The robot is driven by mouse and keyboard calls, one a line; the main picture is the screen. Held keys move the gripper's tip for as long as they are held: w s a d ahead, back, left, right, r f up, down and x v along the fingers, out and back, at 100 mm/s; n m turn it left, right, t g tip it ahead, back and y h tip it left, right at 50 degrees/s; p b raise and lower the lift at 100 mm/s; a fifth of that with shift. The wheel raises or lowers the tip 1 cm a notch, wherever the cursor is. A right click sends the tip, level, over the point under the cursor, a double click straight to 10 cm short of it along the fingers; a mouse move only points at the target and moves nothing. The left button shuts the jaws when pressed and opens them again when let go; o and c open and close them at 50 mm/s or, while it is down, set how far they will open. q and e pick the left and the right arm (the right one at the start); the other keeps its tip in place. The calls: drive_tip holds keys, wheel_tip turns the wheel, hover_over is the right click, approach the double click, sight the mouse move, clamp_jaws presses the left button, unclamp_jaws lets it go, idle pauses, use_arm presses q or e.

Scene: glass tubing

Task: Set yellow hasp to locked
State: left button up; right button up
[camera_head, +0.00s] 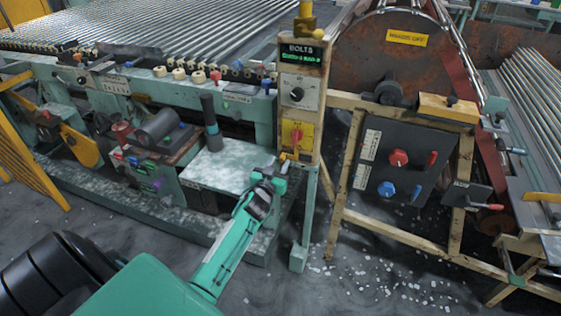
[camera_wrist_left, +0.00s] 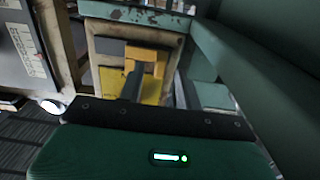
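A yellow plate (camera_head: 304,133) with a red handle (camera_head: 296,137) is on the upright panel under the BOLTS display. A small yellow piece (camera_head: 283,157), which looks like the hasp, is at the plate's lower edge. In the left wrist view a yellow-orange bracket (camera_wrist_left: 147,55) shows against the yellow plate (camera_wrist_left: 151,90), partly behind a dark finger-like part. Whether the hasp is locked cannot be told. My left gripper (camera_head: 270,178) is just below and left of the plate; contact is unclear. Its finger gap is not clear. My right gripper is not in view.
A pale worktable (camera_head: 225,165) lies left of my left gripper. A dark control box (camera_head: 400,160) with red and blue knobs hangs to the right on a wooden frame. A teal post (camera_head: 306,215) stands below the panel. White chips litter the floor.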

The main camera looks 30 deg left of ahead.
sight(292, 156)
use_arm(q)
drive_tip(key=shift+x, duration=1.1)
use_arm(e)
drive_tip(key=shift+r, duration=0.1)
use_arm(q)
clamp_jaws()
drive_tip(key=shift+w+d, duration=0.15)
drive_tip(key=shift+d, duration=0.5)
drive_tip(key=shift+w+d, duration=0.15)
drive_tip(key=shift+d, duration=0.5)
unclamp_jaws()
drive_tip(key=shift+d, duration=0.2)
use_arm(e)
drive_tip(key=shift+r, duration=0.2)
use_arm(q)
drive_tip(key=shift+s, duration=0.1)
